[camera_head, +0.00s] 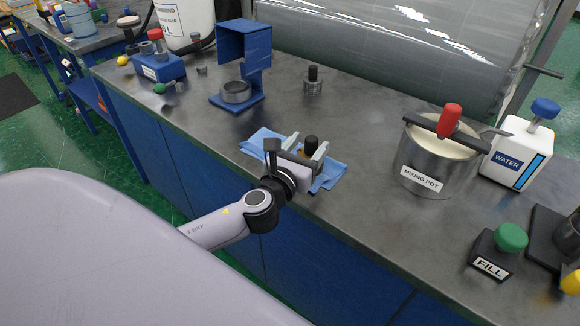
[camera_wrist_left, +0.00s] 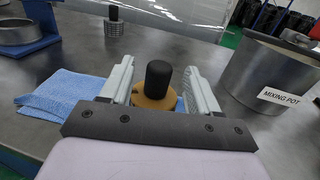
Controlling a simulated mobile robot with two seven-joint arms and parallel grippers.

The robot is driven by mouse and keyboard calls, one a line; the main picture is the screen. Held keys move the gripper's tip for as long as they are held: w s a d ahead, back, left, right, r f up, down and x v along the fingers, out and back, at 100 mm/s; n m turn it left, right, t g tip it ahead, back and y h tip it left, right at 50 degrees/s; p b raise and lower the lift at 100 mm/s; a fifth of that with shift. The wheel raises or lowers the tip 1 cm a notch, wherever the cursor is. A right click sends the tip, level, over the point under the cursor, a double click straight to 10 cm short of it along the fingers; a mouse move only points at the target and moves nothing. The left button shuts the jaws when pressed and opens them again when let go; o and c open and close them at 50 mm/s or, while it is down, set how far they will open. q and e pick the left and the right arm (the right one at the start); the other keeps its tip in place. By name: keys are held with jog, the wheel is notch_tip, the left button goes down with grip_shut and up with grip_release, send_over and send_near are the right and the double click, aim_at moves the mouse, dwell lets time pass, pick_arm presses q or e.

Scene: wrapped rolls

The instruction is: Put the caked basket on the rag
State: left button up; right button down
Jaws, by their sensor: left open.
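The blue rag (camera_head: 262,139) lies folded on the grey bench near its front edge; it also shows in the left wrist view (camera_wrist_left: 66,92). The caked basket, with a black knob (camera_head: 311,143) and a brown, caked body (camera_wrist_left: 152,98), stands over the rag's area. The gripper hides its base, so its contact with the rag is not clear. My left gripper (camera_head: 306,145) is open, one finger on each side of the knob, with a gap visible beside it in the left wrist view (camera_wrist_left: 159,68). My right gripper is not in view.
A second, metal basket with a black knob (camera_head: 312,82) stands behind. A blue stand with a metal ring (camera_head: 236,92) is at back left. The mixing pot (camera_head: 437,165) and white water container (camera_head: 516,153) stand right. The bench between rag and pot is clear.

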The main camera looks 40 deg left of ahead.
pick_arm(q)
jog(key=s+d, duration=0.1)
jog(key=s, duration=0.8)
jog(key=f+n+g, duration=0.1)
jog(key=f+n, duration=0.1)
jog(key=s+d+f+n+g, duration=0.1)
jog(key=f+n, duration=0.1)
jog(key=f, duration=0.1)
jog(key=s+f+n+h, duration=0.1)
jog(key=f+n, duration=0.1)
jog(key=n, duration=0.1)
jog(key=shift+s+d+f+g+b, duration=0.15)
jog(key=shift+s+f+g+b, duration=0.1)
jog(key=shift+g+b, duration=0.15)
jog(key=s+d+f+n+g+h, duration=0.1)
jog(key=s+f+n, duration=0.4)
jog(key=n, duration=0.7)
jog(key=s+d+f+n+g+h, duration=0.2)
jog(key=s+f+n, duration=0.4)
jog(key=f+n, duration=0.3)
jog(key=d+n+g, duration=0.1)
jog(key=d+n, duration=0.1)
jog(key=n, duration=0.2)
jog(key=shift+d+g, duration=0.2)
jog(key=shift+g, duration=0.1)
jog(key=shift+s, duration=0.1)
jog(key=shift+r, duration=0.1)
